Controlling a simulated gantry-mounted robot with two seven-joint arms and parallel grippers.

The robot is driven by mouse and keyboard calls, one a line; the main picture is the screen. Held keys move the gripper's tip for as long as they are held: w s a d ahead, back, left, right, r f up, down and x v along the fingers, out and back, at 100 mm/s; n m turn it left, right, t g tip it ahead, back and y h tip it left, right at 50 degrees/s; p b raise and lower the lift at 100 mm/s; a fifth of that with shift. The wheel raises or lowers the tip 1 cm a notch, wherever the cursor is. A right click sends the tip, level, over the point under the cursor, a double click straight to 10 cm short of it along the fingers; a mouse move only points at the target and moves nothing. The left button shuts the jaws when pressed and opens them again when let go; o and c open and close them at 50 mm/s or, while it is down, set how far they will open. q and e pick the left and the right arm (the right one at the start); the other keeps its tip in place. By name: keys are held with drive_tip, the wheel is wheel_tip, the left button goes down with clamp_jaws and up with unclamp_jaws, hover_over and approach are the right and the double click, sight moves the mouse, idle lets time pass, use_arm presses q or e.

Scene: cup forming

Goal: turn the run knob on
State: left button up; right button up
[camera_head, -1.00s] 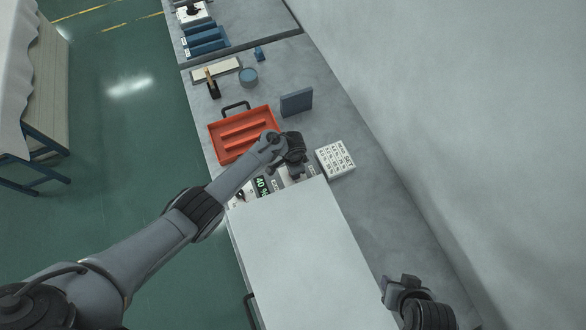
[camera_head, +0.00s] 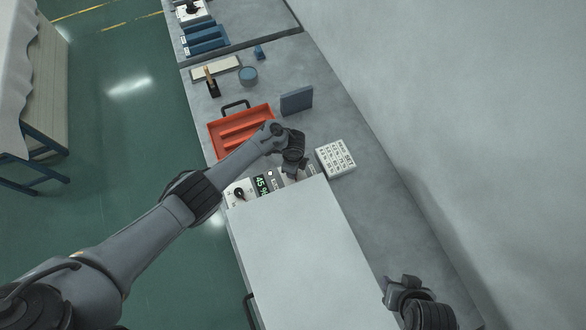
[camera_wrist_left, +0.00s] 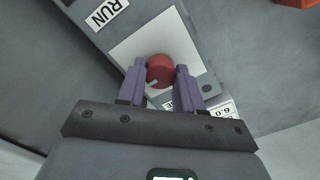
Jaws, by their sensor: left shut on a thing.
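The red run knob (camera_wrist_left: 160,70) sits on a white plate beside a RUN label (camera_wrist_left: 107,12) in the left wrist view. My left gripper (camera_wrist_left: 160,75) has one finger on each side of the knob and is shut on it. In the head view my left gripper (camera_head: 291,170) is at the front panel of the large pale machine (camera_head: 300,250) and hides the knob. My right gripper (camera_head: 397,285) is at the lower right, beside the machine and away from the panel. Its fingers do not show clearly.
The panel also carries a green display (camera_head: 263,186) and a black knob (camera_head: 239,193). A white printed block (camera_head: 335,158) stands right of my left gripper. An orange tray (camera_head: 222,147) and a blue-grey block (camera_head: 297,100) lie beyond it.

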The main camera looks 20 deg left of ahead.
idle(0.5)
use_arm(q)
drive_tip(key=o, duration=1)
drive_tip(key=shift+o, duration=0.2)
drive_tip(key=shift+r, duration=0.1)
drive_tip(key=shift+r, duration=0.2)
wheel_tip(320, 180, up, 10)
drive_tip(key=p, duration=0.3)
drive_tip(key=shift+r+p, duration=0.15)
drive_tip(key=shift+p, duration=0.2)
